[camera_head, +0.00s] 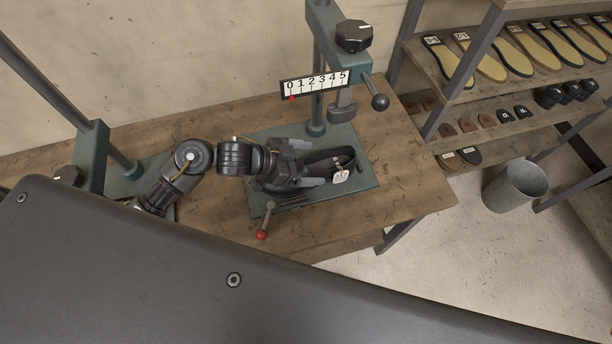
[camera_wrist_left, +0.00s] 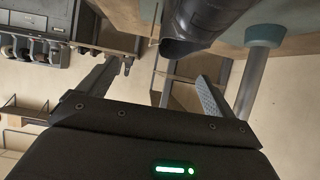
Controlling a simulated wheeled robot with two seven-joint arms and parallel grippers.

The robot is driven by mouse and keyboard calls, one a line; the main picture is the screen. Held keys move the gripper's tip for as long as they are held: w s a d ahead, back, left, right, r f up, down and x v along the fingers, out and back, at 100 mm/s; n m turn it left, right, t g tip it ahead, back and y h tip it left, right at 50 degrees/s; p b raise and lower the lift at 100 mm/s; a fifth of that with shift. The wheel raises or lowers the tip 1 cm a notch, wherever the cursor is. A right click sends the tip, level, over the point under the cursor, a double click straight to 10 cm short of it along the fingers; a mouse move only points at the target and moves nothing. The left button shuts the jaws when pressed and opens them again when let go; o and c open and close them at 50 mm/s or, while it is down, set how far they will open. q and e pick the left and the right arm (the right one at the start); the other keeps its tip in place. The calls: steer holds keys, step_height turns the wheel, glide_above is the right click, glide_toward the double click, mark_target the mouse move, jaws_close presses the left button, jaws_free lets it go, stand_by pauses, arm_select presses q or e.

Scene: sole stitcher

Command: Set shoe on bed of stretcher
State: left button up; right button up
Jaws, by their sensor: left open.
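A black shoe (camera_head: 345,157) with a white tag (camera_head: 341,176) lies on or just over the green bed plate (camera_head: 361,187) of the stretcher; whether it touches the plate fully is unclear. My left gripper (camera_head: 316,163) is open at the shoe's left end, its two fingers spread apart, and partly hides the shoe. In the left wrist view, the dark shoe (camera_wrist_left: 198,22) shows at the top, beyond the open fingers of the left gripper (camera_wrist_left: 158,72). My right gripper is not in view.
The stretcher's green post (camera_head: 317,70), scale plate (camera_head: 315,84) and ball-ended lever (camera_head: 379,100) stand behind the bed. A red-knobbed lever (camera_head: 263,234) sticks out in front. Another green machine (camera_head: 93,155) stands left. Shelves of soles (camera_head: 490,65) and a metal bin (camera_head: 516,187) are right.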

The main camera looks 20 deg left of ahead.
arm_select(q)
steer(key=s+d+r+p, duration=0.2)
steer(key=s+r+p, duration=0.4)
steer(key=s, duration=0.5)
steer(key=shift+d+r+p, duration=0.35)
steer(key=shift+d+p, duration=0.05)
steer(key=shift+p, duration=0.2)
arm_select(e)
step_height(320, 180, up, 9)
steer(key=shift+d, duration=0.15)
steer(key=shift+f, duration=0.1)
